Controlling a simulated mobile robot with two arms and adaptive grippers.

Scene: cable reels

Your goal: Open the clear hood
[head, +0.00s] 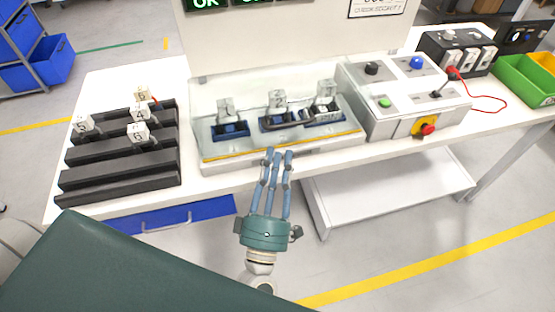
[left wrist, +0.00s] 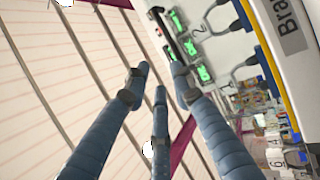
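The clear hood (head: 210,98) is a see-through cover on the table's middle unit, with a yellow strip (head: 225,154) along its lower front edge. It appears down over three blue holders with pale numbered pieces. In the left wrist view, a yellow edge (left wrist: 273,80) shows at the right. My left gripper (head: 278,153) is in front of the hood, its three blue fingers pointing at the front edge. The fingertips look close to the strip; I cannot tell if they touch. The left wrist view shows the fingers (left wrist: 159,80) apart with nothing between them. My right gripper is not in view.
A black stepped rack (head: 120,165) with several numbered pieces stands left of the hood. A grey control box (head: 400,95) with buttons and a red-yellow knob stands right. A tall panel (head: 290,40) rises behind. A green bin (head: 525,80) is at far right.

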